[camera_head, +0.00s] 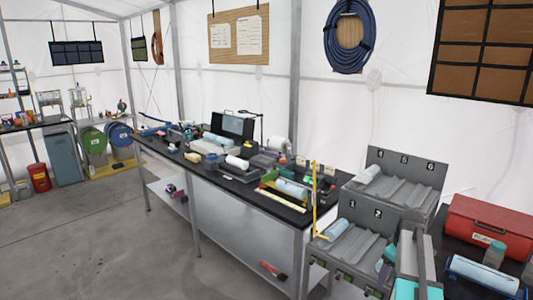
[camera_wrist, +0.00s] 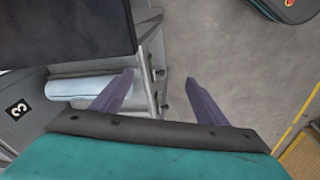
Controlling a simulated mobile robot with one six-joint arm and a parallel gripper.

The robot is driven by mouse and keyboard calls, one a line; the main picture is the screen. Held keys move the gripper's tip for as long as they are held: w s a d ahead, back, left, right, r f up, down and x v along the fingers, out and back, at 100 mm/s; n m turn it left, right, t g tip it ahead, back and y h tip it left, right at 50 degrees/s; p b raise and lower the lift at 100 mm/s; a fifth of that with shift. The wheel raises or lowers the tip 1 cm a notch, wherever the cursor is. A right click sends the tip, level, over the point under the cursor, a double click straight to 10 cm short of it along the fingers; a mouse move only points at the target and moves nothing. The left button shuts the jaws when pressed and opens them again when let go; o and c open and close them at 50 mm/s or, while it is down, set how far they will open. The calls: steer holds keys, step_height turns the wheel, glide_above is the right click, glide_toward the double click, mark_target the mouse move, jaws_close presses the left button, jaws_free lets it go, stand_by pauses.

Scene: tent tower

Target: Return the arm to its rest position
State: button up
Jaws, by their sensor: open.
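My gripper (camera_wrist: 163,88) shows in the wrist view with its two purple fingers spread apart and nothing between them. Beyond the fingers is the edge of a grey rack and the floor. A light blue cylinder (camera_wrist: 75,87) lies in the rack, left of the left finger, beside a label "3" (camera_wrist: 18,108). In the head view my arm (camera_head: 408,262) stands at the lower right, in front of the grey racks. The fingertips are hard to make out there.
Grey sloped racks (camera_head: 400,193) stand at the right, holding light blue cylinders (camera_head: 336,229). A red toolbox (camera_head: 490,225) sits on the dark table at the far right. A long cluttered workbench (camera_head: 222,217) runs along the tent wall. The floor (camera_head: 90,235) at the left is clear.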

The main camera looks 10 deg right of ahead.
steer(key=a+f+m, duration=0.1)
steer(key=a+f, duration=0.5)
steer(key=a, duration=0.5)
steer(key=a+f+m, duration=0.1)
steer(key=a+f, duration=0.5)
steer(key=a, duration=0.5)
steer(key=s+a+f+m+g, duration=0.1)
steer(key=s+a+f, duration=0.3)
steer(key=a, duration=0.5)
steer(key=s+a+f+m+g, duration=0.1)
steer(key=s+a+f, duration=0.35)
steer(key=a, duration=0.55)
steer(key=s+f+g, duration=0.2)
steer(key=s+f, duration=0.7)
steer(key=s, duration=0.3)
steer(key=s+f+g+b, duration=0.1)
steer(key=s+f+g, duration=0.2)
steer(key=s+f, duration=0.7)
steer(key=s, duration=0.2)
steer(key=shift+s+d+f+g, duration=0.15)
steer(key=shift+s+d+g, duration=0.15)
steer(key=shift+d, duration=0.05)
